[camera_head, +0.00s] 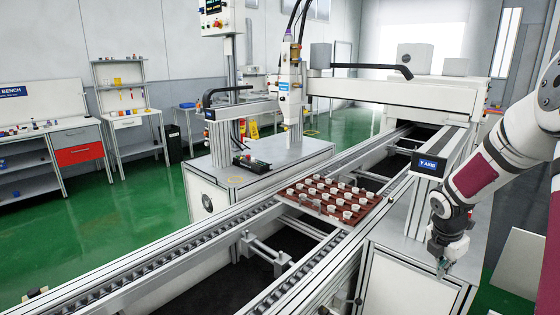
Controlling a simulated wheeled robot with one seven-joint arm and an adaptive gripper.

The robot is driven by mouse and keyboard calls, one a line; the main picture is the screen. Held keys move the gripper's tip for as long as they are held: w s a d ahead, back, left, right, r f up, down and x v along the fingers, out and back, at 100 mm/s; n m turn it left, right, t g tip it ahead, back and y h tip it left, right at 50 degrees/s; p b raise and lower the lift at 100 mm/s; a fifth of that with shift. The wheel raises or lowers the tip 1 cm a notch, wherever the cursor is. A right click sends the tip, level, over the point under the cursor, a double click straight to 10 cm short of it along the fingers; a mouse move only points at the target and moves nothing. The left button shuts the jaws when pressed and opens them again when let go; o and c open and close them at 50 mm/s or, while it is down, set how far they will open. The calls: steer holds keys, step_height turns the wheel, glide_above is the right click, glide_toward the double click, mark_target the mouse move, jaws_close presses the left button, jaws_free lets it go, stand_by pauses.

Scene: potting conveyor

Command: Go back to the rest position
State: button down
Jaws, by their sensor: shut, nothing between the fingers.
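My gripper (442,268) is at the right side of the head view, at the end of my white arm. It points downward and is shut and empty. It hangs in front of the conveyor frame's right side, near the white cabinet. It appears apart from everything around it.
A brown tray (358,217) with several small white cups sits on the conveyor (195,259), left of my gripper. A gantry post labelled Y AXIS (426,170) stands close behind my gripper. A white cabinet (405,283) is below left. Green floor (130,215) lies open at the left.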

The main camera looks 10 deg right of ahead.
steer(key=s+a+r+m+t, duration=0.1)
steer(key=s+a+r+m, duration=0.2)
steer(key=a+r+m, duration=0.35)
steer(key=s+a+r+m, duration=0.3)
steer(key=a+r, duration=0.7)
steer(key=s+a+r+m+t+y, duration=0.1)
steer(key=s+a+r+m, duration=0.1)
steer(key=s+a+m, duration=0.3)
steer(key=s+a+r+m+t+y, duration=0.1)
steer(key=s+a+m, duration=0.4)
steer(key=s+a, duration=0.5)
step_height(320, 180, up, 2)
steer(key=shift+s+a+r+t+y, duration=0.1)
steer(key=shift+s+a+t+y, duration=0.25)
steer(key=shift+y, duration=0.35)
steer(key=shift+m, duration=0.25)
